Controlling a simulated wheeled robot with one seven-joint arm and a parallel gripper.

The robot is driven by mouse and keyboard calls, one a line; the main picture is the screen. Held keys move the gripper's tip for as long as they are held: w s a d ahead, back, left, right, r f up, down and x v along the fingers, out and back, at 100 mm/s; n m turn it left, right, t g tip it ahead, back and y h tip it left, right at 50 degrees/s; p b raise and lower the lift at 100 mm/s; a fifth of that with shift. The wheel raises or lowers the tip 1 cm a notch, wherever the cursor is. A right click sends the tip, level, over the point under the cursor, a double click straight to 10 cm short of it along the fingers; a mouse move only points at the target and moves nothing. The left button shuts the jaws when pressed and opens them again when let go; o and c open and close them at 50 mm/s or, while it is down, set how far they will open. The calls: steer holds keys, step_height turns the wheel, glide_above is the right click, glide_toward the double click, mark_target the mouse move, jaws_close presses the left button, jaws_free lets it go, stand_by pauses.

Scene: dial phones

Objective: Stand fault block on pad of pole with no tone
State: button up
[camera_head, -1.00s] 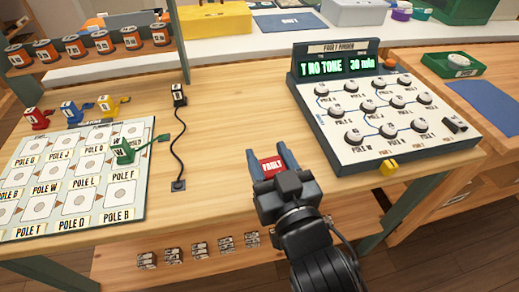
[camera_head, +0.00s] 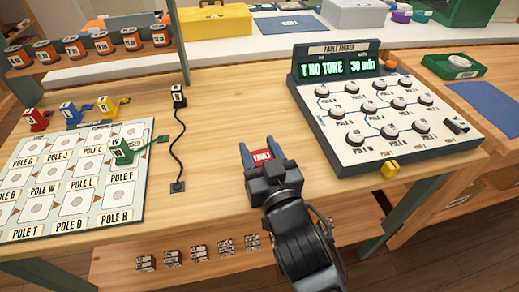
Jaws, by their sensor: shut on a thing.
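My gripper (camera_head: 262,155) is shut on the red fault block (camera_head: 262,156), which has "FAULT" on its top and shows between the blue fingers. It is over the front middle of the wooden table, left of the console. The pole board (camera_head: 134,214) lies at the left with labelled square pads, each with a round spot; Pole W, Pole L, Pole T, Pole D and others are readable. A green piece marked W (camera_head: 122,153) stands on the board's upper right and covers part of it. The fault finder console (camera_head: 370,120) reads "T NO TONE 30 min" on its display.
Red (camera_head: 36,118), blue (camera_head: 70,113) and yellow (camera_head: 107,107) pieces stand behind the board. A black cord (camera_head: 176,135) runs down the table between board and gripper. A yellow piece (camera_head: 391,168) sits at the console's front edge. The table between cord and console is mostly clear.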

steer(key=o, duration=1.2)
steer(key=shift+c, duration=0.2)
steer(key=v, duration=0.7)
steer(key=shift+s+d+r, duration=0.3)
steer(key=shift+s+r, duration=0.05)
steer(key=shift+r, duration=0.05)
steer(key=s+d+f+m+h, duration=0.1)
steer(key=s+d+f+h, duration=0.1)
steer(key=s+d, duration=0.6)
steer(key=s+d+f+m+g+h, duration=0.1)
steer(key=s+d+f+m+h, duration=0.1)
steer(key=s+d, duration=0.7)
steer(key=f+v, duration=0.1)
steer(key=v, duration=0.6)
steer(key=shift+s+a+f, duration=0.15)
steer(key=shift+s+a, duration=0.1)
steer(key=s+d+r, duration=0.1)
steer(key=s, duration=0.1)
steer(key=s+d+r+h, duration=0.1)
steer(key=s, duration=0.2)
steer(key=s+d+r+m+g+h, duration=0.1)
steer(key=s+r, duration=0.1)
steer(key=s, duration=0.1)
